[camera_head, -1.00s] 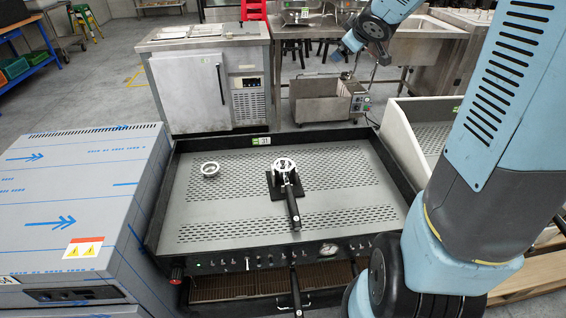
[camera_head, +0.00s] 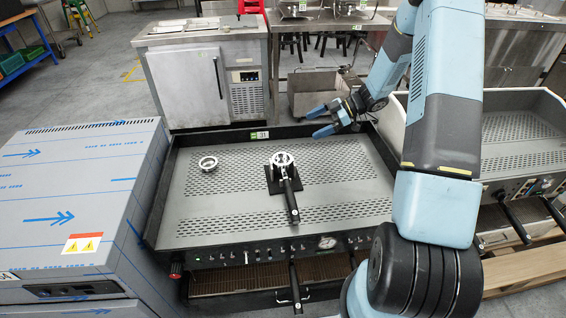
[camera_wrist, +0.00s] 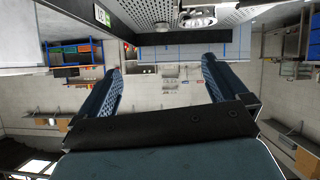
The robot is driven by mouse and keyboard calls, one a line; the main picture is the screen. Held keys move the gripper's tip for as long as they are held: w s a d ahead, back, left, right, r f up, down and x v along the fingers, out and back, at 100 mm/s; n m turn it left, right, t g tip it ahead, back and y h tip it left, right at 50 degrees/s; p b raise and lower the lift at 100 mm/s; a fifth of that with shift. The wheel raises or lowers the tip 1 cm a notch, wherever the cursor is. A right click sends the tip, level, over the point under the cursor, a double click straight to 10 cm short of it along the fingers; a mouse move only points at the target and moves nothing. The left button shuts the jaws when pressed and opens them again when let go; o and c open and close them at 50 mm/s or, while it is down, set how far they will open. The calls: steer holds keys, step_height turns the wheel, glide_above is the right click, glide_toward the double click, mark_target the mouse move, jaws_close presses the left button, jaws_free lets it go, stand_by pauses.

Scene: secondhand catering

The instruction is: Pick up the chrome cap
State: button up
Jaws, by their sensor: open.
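A small chrome ring-shaped piece (camera_head: 203,167), which looks like the chrome cap, lies on the left of the grey perforated top (camera_head: 235,205) of the espresso machine. A portafilter (camera_head: 290,195) with a chrome head and black handle rests on a black stand right of it. My gripper (camera_head: 315,122) is open and empty above the back edge of the top, right of both and well apart from them. In the wrist view my open fingers (camera_wrist: 162,70) have nothing between them. A chrome part (camera_wrist: 197,17) shows at the top edge there; I cannot tell which piece it is.
A raised dark rim (camera_head: 215,138) surrounds the top. A film-wrapped steel unit (camera_head: 75,190) stands close on the left, another machine (camera_head: 525,130) on the right. A steel fridge counter (camera_head: 190,85) stands behind. The top's surface around the ring is clear.

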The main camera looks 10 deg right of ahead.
steer(key=s+f+n+g+y, duration=0.1)
steer(key=s+f+g, duration=0.1)
steer(key=s+f, duration=0.1)
glide_toward(276, 162)
steer(key=shift+g, duration=0.4)
steer(key=x, duration=0.6)
steer(key=shift+w+f, duration=0.15)
steer(key=shift+w, duration=0.1)
steer(key=c, duration=1.3)
